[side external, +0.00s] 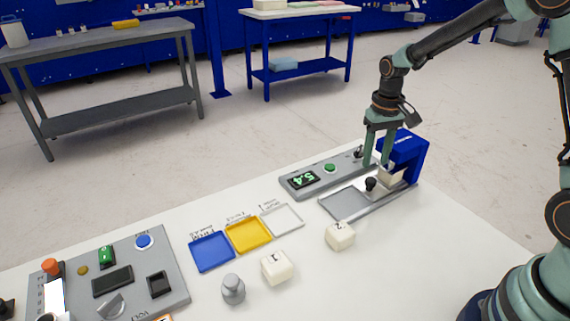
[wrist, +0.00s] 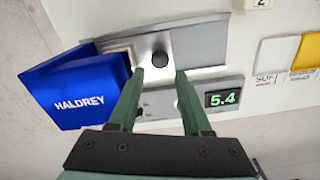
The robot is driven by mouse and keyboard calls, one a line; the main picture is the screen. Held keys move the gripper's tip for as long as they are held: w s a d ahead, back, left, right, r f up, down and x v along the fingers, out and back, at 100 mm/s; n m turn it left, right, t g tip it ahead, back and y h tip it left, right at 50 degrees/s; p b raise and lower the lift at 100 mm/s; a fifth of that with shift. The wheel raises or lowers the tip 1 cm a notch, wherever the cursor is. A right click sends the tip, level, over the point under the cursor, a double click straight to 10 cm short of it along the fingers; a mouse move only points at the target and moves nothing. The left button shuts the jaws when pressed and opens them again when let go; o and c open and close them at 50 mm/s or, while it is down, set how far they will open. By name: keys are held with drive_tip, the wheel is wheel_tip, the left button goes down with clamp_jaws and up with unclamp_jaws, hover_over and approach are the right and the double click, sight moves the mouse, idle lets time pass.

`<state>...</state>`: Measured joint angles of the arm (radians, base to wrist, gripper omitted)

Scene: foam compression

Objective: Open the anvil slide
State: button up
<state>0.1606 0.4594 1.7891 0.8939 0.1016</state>
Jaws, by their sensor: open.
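The anvil slide (side external: 345,203) is a grey metal tray in a track running out from the blue press housing (side external: 405,145). A black knob (side external: 370,184) stands on its plate; in the wrist view the knob (wrist: 159,60) shows just beyond and between my fingertips. A cream foam block (side external: 391,177) sits at the housing mouth, partly covered; only its edge shows in the wrist view. My gripper (side external: 376,164) is open, pointing down above the slide near the knob. In the wrist view my gripper (wrist: 161,74) holds nothing; contact with the knob cannot be told.
A grey panel with a display (side external: 304,179) reading 5.4 and a green button lies beside the slide. Another foam block (side external: 340,235) stands in front. Blue (side external: 211,251), yellow (side external: 248,234) and white (side external: 282,219) trays lie to the left. The table right of the blocks is clear.

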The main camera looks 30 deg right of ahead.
sight(371, 179)
wheel_tip(371, 179, down, 6)
drive_tip(key=shift+f, duration=0.1)
idle(0.4)
clamp_jaws()
idle(1.2)
